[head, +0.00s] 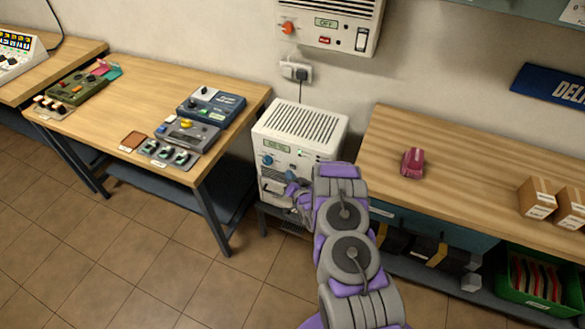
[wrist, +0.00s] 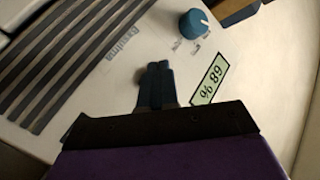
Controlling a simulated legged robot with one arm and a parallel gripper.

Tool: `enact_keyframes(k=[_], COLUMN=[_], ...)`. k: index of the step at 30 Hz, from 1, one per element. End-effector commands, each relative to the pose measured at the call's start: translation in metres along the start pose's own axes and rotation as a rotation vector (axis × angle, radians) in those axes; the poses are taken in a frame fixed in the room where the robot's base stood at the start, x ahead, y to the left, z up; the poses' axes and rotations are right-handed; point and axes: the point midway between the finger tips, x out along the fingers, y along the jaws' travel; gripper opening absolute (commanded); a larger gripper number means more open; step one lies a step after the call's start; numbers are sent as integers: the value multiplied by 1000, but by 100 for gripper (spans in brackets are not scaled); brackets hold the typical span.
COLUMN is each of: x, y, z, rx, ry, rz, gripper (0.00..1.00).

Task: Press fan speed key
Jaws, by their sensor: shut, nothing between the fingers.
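A white vented unit (head: 298,125) stands between the two tables, with a small green display (head: 277,146) and a blue knob (head: 267,160) on its front. My gripper (head: 291,188) is at its front panel, partly hidden by my arm. In the wrist view my shut, empty fingers (wrist: 158,68) point at the white panel (wrist: 110,75). The blue knob (wrist: 194,22) and a green display (wrist: 209,80) with a percent reading lie to their right. A small round grey shape shows beside the fingertips. I cannot tell whether they touch it. No fan speed key is clearly readable.
A wall unit (head: 330,20) with an orange knob hangs above, over a socket (head: 296,72). The left table (head: 150,90) holds several control boxes. The right table (head: 460,170) holds a dark pink object (head: 413,162) and cardboard boxes (head: 538,197). The tiled floor at front left is clear.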

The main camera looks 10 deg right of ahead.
Motion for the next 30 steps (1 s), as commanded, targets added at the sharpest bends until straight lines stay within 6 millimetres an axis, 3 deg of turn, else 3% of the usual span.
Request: enact_keyframes(k=[30], x=[5], y=[3], z=[-5], rx=[0], ry=[0], rz=[0], gripper=[0])
